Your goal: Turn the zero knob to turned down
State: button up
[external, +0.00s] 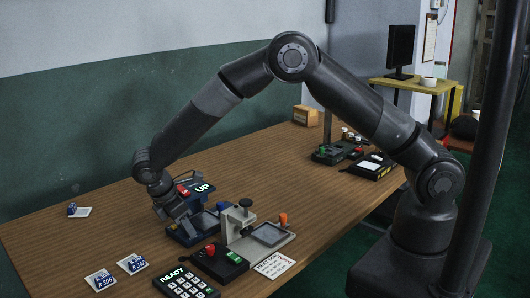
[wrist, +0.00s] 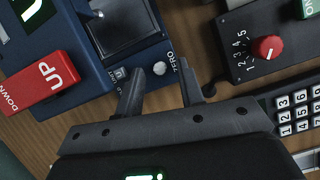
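The zero knob is a small pale round knob (wrist: 160,68) beside the "ZERO" label on a dark blue unit (wrist: 98,85) in the wrist view. I cannot make out the knob in the external view, where the blue unit (external: 185,238) stands on the table partly behind my gripper. My gripper (wrist: 161,77) is open, with one dark finger on each side of the knob in the picture. No contact with the knob is visible, and the height of the fingertips above it is hard to tell. Nothing is between the fingers except the view of the knob.
A red UP/DOWN rocker (wrist: 38,82) is on the same unit. A dark box with a red numbered dial (wrist: 267,47) lies to the right, and a keypad (wrist: 298,108) is below it. A grey press-like stand (external: 262,240) is close by. The table's far left is mostly clear.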

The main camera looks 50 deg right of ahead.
grip_shut()
jog(key=shift+s+n+t, duration=0.15)
jog(key=shift+n+t, duration=0.45)
jog(key=shift+n, duration=1)
grip_release()
jog(key=v, duration=1)
jog(key=shift+a+r, duration=0.2)
jog(key=shift+r, duration=0.2)
